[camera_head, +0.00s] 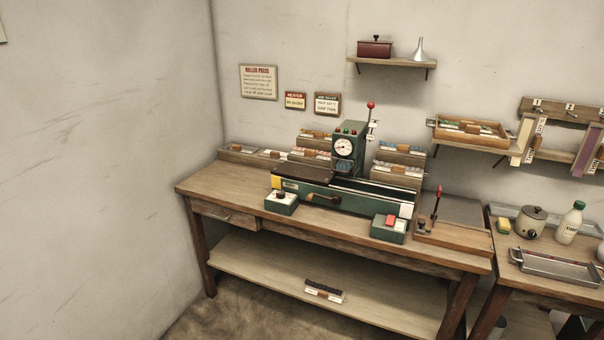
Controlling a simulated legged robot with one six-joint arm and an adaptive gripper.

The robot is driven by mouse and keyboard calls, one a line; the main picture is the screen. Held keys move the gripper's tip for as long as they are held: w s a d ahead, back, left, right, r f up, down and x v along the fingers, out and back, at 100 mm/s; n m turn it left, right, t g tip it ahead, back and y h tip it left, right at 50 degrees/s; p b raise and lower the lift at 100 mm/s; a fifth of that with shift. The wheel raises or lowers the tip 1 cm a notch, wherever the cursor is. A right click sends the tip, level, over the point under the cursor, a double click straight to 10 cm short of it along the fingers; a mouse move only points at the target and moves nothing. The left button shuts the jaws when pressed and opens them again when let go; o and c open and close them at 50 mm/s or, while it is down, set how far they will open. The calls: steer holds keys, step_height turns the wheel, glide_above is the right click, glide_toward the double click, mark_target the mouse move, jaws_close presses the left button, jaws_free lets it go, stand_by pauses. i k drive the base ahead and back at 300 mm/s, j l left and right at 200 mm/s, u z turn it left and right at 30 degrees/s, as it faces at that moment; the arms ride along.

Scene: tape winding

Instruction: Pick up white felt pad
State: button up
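I cannot single out a white felt pad for certain. A small dark item with a pale, whitish edge (325,290) lies on the lower shelf of the workbench; it is too small to tell what it is. The green roller machine (350,192) with a round white dial stands on the workbench (228,186). My gripper does not show in this view.
Card boxes stand behind the machine. Two green control boxes (281,202) (388,229) sit at the bench's front. A lever board (450,232) is at its right end. The right table holds a pot (531,222), a bottle (569,224) and a metal tray (556,268). The lower shelf (260,262) is mostly bare.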

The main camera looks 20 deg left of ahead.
mark_target(267, 153)
steer(key=i+j, duration=0.25)
steer(key=j, duration=0.3)
steer(key=i+j, duration=0.3)
steer(key=j, duration=0.25)
steer(key=i+j, duration=0.25)
steer(key=j, duration=0.3)
steer(key=i+j, duration=0.25)
steer(key=j, duration=0.3)
steer(key=i+j, duration=0.3)
steer(key=j, duration=0.25)
steer(key=i+j, duration=0.25)
steer(key=j, duration=0.25)
steer(key=i+j, duration=0.25)
steer(key=j, duration=0.3)
steer(key=i+j, duration=0.3)
steer(key=j, duration=0.25)
